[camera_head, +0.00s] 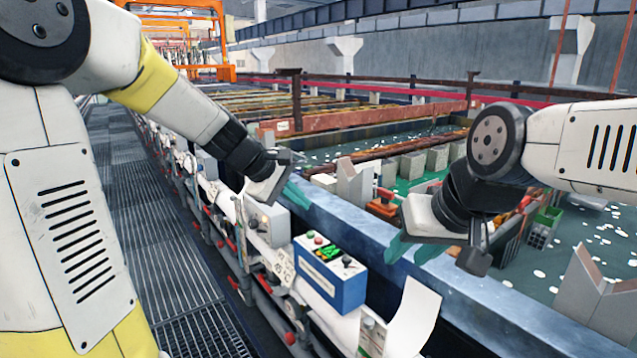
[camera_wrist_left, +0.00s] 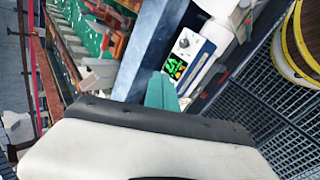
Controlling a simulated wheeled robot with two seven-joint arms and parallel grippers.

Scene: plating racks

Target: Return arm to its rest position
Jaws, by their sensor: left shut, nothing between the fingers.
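My left gripper (camera_head: 297,193) is over the blue-grey tank edge in the head view. Its teal fingers are together, with nothing between them. They also show in the left wrist view (camera_wrist_left: 161,92), above the grey housing of the hand. My right gripper (camera_head: 408,256) hangs over the same tank edge, further right. Its two teal fingers look apart and hold nothing that I can see. My left arm (camera_head: 180,105) reaches in from the left, and my right arm (camera_head: 590,148) comes in from the right.
A blue and white control box (camera_head: 330,275) stands in front of the tank edge (camera_head: 345,222). A curled white sheet (camera_head: 415,315) is to its right. Pipes with red fittings run along the tank side. A grated walkway (camera_head: 135,190) lies on the left. Blocks stand in the green tank area.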

